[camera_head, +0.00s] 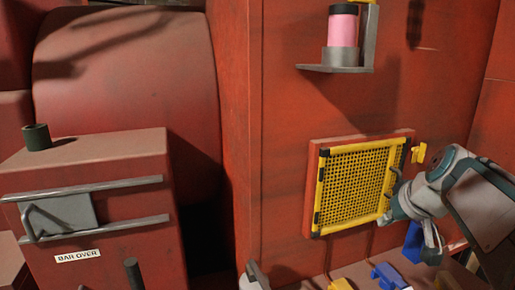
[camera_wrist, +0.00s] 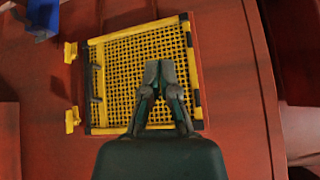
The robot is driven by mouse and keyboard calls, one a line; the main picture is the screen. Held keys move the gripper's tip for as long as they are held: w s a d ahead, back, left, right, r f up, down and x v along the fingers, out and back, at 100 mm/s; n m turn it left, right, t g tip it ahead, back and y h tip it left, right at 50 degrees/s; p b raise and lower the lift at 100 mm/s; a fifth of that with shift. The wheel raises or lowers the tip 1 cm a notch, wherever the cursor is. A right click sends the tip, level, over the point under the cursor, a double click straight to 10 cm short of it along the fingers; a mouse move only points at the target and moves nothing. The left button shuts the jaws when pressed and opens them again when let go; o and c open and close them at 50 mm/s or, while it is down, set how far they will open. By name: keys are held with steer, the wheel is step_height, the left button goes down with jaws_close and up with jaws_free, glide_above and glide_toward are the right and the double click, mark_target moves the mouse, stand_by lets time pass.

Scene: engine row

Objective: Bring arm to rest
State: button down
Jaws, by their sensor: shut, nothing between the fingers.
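My gripper (camera_wrist: 160,70) is in the wrist view, its two grey fingertips together with nothing between them. It lies in front of the lower part of a yellow mesh panel (camera_wrist: 120,62), and I cannot tell the gap to it. In the head view my arm comes in from the right, and my gripper (camera_head: 386,217) is by the right edge of the yellow mesh panel (camera_head: 352,190). The panel sits in a red frame on the red wall. Its dark handle (camera_wrist: 95,82) is clear of my fingers in the wrist view.
A pink-and-grey cylinder (camera_head: 343,28) stands on a bracket (camera_head: 335,69) above the panel. A red box (camera_head: 110,228) with rails and a "BAR OVER" label is at left. Blue and yellow parts (camera_head: 388,277) lie low on the right. Open wall lies left of the panel.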

steer(key=s+a+f, duration=0.5)
steer(key=s, duration=0.4)
steer(key=s+a+f+g+h, duration=0.1)
steer(key=s+a+f, duration=0.5)
steer(key=s, duration=0.3)
steer(key=shift+s+m, duration=0.4)
